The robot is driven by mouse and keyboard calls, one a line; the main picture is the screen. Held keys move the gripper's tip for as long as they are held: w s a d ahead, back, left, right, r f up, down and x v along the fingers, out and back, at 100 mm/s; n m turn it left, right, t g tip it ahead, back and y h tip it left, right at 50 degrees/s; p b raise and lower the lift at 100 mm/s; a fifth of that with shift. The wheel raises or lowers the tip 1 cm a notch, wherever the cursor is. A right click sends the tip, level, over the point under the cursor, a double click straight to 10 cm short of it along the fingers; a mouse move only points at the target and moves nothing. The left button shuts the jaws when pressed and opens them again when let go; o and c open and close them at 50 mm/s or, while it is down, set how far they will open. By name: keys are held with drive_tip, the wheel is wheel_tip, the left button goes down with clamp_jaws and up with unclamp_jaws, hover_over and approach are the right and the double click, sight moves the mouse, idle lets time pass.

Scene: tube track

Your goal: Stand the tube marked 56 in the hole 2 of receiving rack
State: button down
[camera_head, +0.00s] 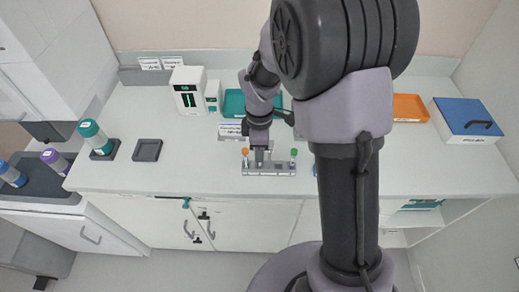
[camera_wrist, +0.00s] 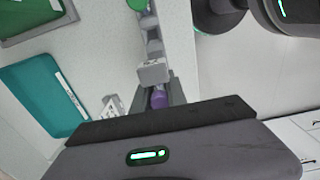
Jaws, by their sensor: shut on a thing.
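A grey rack (camera_head: 283,171) stands on the counter near its front edge. It holds an orange-capped tube (camera_head: 245,152) at its left end and a green-capped tube (camera_head: 293,152) at its right end. My gripper (camera_head: 260,158) is over the rack between these two. In the wrist view my gripper (camera_wrist: 160,92) is shut on a purple-topped thing (camera_wrist: 158,98), which appears to be a tube. A pale marked block (camera_wrist: 153,72) lies just beyond it, and the rack runs upward to a green cap (camera_wrist: 137,4). I cannot read the tube's number or see its lower end.
A teal tray (camera_head: 234,103) and white devices (camera_head: 188,90) stand behind the rack. A teal-capped bottle (camera_head: 95,138) and an empty dark holder (camera_head: 147,150) are at left. An orange tray (camera_head: 409,108) and a blue-lidded box (camera_head: 465,115) are at right. The right front counter is clear.

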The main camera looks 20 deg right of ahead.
drive_tip(key=shift+f, duration=0.45)
drive_tip(key=shift+f, duration=0.1)
drive_tip(key=shift+f+b, duration=0.6)
drive_tip(key=shift+b, duration=0.05)
drive_tip(key=c, duration=1.3)
unclamp_jaws()
drive_tip(key=shift+o, duration=0.2)
wheel_tip(320, 180, up, 18)
drive_tip(key=p, duration=0.6)
drive_tip(key=shift+f, duration=0.25)
